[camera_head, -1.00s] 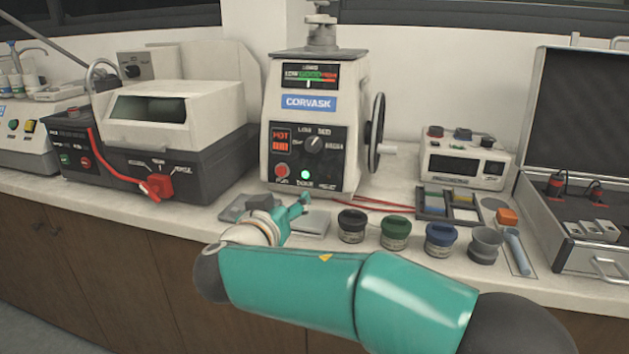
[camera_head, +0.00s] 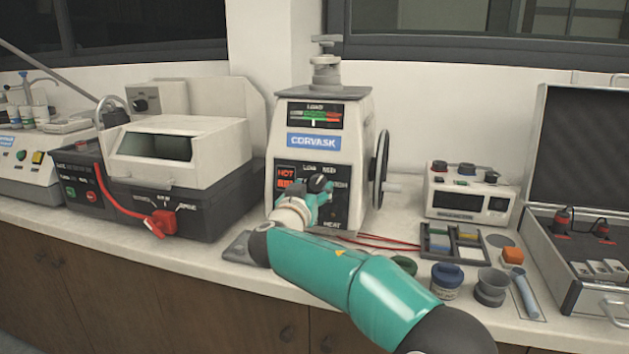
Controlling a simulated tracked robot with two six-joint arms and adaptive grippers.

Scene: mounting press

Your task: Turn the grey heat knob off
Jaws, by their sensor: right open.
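The mounting press (camera_head: 320,108), a cream box labelled CORVASK, stands at the back centre. Its dark front panel (camera_head: 341,212) has a red lit HOT display (camera_head: 286,176). The heat knob (camera_head: 319,183), dark grey and round, shows at the gripper. Its pointer setting cannot be read. My right gripper (camera_head: 321,197), teal, is open at the knob, its fingers around or just in front of it; contact cannot be told. The gripper and wrist hide the lower left panel and its buttons. My left gripper is out of view.
A handwheel (camera_head: 380,170) sticks out on the press's right side. Red cables (camera_head: 385,241) lie at its base. A parts tray (camera_head: 428,246), jars (camera_head: 446,281) and an open case (camera_head: 560,262) are right. A dark-based machine (camera_head: 165,195) stands left.

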